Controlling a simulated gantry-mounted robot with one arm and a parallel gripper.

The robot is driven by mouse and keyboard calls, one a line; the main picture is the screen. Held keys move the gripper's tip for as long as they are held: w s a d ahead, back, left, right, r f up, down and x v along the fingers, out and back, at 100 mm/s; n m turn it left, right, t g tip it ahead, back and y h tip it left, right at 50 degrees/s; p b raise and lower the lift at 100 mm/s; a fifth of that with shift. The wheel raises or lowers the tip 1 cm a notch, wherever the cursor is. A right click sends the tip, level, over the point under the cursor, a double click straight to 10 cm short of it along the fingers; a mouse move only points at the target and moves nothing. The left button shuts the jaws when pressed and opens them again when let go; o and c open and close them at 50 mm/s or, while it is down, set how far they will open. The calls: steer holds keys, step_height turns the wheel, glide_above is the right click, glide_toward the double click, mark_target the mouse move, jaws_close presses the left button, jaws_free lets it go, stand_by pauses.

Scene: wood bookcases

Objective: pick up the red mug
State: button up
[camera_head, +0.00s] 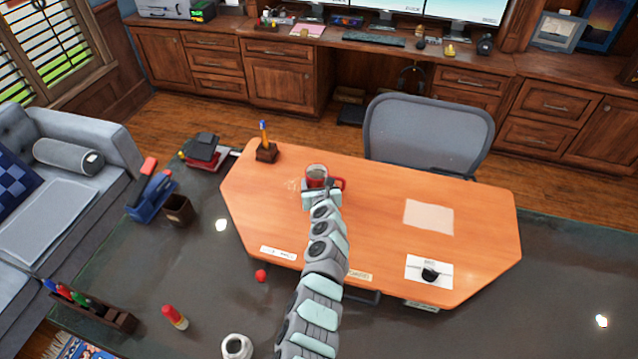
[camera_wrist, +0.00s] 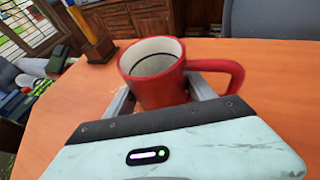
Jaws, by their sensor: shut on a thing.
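The red mug (camera_head: 317,172) stands upright at the far side of the orange-topped wooden table (camera_head: 370,215). In the wrist view the mug (camera_wrist: 158,88) shows its pale inside and its handle pointing right. My gripper (camera_head: 319,190) reaches over the table from the near side. In the wrist view its two fingers (camera_wrist: 160,98) lie on either side of the mug's body, and it is shut on the mug. I cannot tell whether the mug's base touches the table; the gripper body hides it.
A pencil holder (camera_head: 266,152) stands at the table's far left corner. A grey chair (camera_head: 428,135) is behind the table. A pale sheet (camera_head: 429,217) and a white paper with a dark object (camera_head: 430,273) lie to the right. The tabletop left of my arm is mostly clear.

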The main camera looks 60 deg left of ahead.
steer(key=shift+c, duration=1.3)
